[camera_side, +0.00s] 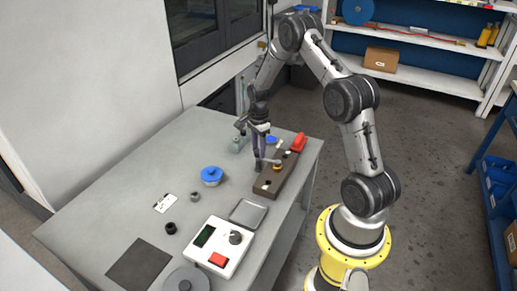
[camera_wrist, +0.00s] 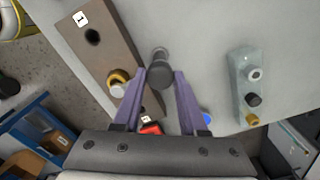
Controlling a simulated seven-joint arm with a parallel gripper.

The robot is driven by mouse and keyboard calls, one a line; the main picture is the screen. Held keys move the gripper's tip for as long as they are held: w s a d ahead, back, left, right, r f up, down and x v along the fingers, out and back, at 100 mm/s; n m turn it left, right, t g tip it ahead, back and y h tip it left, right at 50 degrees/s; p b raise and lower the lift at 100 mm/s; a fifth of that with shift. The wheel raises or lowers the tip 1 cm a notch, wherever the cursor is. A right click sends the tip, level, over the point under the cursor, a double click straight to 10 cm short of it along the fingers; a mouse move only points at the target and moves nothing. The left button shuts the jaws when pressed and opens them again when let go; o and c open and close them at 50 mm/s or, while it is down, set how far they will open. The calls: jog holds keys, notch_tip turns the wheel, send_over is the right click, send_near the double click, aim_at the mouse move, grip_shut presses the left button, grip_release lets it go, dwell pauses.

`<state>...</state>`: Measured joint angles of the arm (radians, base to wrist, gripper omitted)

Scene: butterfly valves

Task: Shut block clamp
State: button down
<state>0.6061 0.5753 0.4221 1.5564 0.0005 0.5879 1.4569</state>
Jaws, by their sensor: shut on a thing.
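A long dark brown block (camera_side: 268,182) lies near the table's right edge. In the wrist view the block (camera_wrist: 110,45) fills the upper left, with a white label "1", a round hole and a brass-ringed fitting (camera_wrist: 119,82). My gripper (camera_side: 260,168) is beside the block's left edge, pointing down. In the wrist view its purple fingers (camera_wrist: 163,76) are shut on a dark grey round-ended handle (camera_wrist: 160,70). From the side a thin grey bar (camera_side: 270,160) runs from the fingers toward the fitting. I cannot tell whether this handle belongs to the clamp.
A red part (camera_side: 298,142) stands at the block's far end. A grey-green fixture (camera_wrist: 248,85) stands apart to the right in the wrist view. A blue-topped valve (camera_side: 212,175), a metal tray (camera_side: 248,212) and a white scale-like box (camera_side: 222,246) share the table.

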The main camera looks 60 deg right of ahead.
jog(key=shift+d+r+m, duration=0.1)
jog(key=shift+m, duration=0.6)
jog(key=shift+c, duration=2.2)
grip_release()
notch_tip(320, 180, up, 14)
